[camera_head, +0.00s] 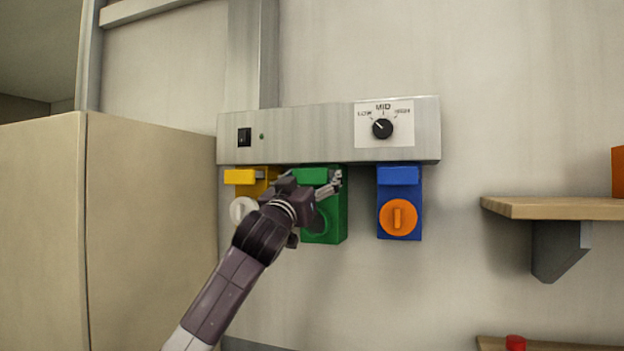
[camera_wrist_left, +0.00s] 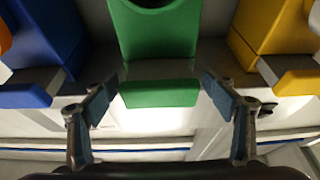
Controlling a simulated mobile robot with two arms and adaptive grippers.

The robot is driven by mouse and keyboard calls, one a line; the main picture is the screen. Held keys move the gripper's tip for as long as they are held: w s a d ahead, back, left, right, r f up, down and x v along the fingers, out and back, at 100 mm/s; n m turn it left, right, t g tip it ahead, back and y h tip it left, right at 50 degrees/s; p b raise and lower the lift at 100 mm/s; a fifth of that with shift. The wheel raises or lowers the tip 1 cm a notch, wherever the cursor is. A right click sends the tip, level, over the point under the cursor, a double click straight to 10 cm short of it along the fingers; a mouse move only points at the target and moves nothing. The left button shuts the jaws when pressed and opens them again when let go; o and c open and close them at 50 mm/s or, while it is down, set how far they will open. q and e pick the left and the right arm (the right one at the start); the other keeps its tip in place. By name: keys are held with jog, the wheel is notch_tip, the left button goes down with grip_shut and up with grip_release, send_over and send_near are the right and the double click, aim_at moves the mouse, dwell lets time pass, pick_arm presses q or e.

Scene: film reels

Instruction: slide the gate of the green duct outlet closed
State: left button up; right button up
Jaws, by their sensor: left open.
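The green duct outlet (camera_head: 336,228) hangs under the grey metal duct, between the yellow and blue outlets. Its gate has a green front tab (camera_head: 316,175); in the left wrist view a grey plate (camera_wrist_left: 165,69) shows between the tab (camera_wrist_left: 160,93) and the green body (camera_wrist_left: 155,32), so the gate stands out from the body. My left gripper (camera_head: 311,184) is in front of the green outlet and hides part of it. In the left wrist view it (camera_wrist_left: 163,92) is open, one finger on each side of the tab, with nothing held. My right gripper is out of view.
A yellow outlet (camera_head: 232,177) is close on the left and a blue outlet (camera_head: 399,176) with an orange knob on the right. The duct (camera_head: 310,130) above carries a switch and a dial. A beige cabinet (camera_head: 150,230) stands left; a wooden shelf (camera_head: 550,208) is right.

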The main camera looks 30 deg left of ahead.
pick_arm(q)
jog(key=shift+s, duration=0.15)
jog(key=shift+s+d+f, duration=0.1)
jog(key=shift+s+f, duration=0.1)
jog(key=shift+f, duration=0.05)
jog(key=v, duration=1.1)
jog(key=shift+s, duration=0.15)
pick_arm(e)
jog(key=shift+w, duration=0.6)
